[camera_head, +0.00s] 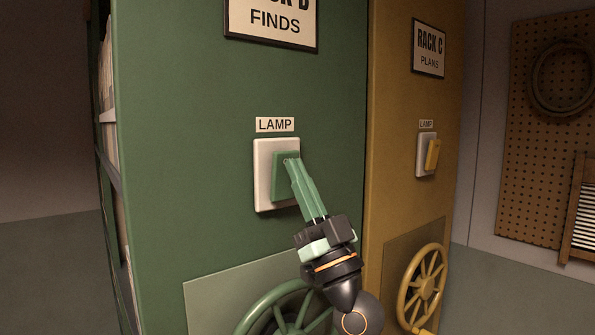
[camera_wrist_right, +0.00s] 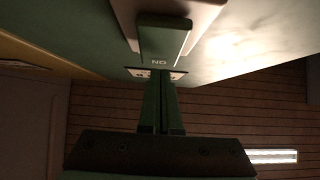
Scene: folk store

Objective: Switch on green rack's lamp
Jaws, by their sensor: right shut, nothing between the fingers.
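The green rack (camera_head: 180,150) stands in front of me with a "LAMP" label (camera_head: 275,124) on its end panel. Under the label is the lamp switch, a pale plate (camera_head: 262,175) with a green rocker (camera_head: 280,178). In the right wrist view the rocker (camera_wrist_right: 163,42) shows the word "ON" near one end. My right gripper (camera_head: 291,166) is shut and empty, its green fingertips at the upper part of the rocker. In the right wrist view the fingertips (camera_wrist_right: 160,78) appear close to the "ON" end; I cannot tell whether they touch. My left gripper is not in view.
A green handwheel (camera_head: 255,318) sits below the switch, partly behind my right arm. To the right is the yellow rack (camera_head: 400,200) with its own yellow lamp switch (camera_head: 433,154) and handwheel (camera_head: 423,287). A pegboard (camera_head: 530,190) hangs on the far wall.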

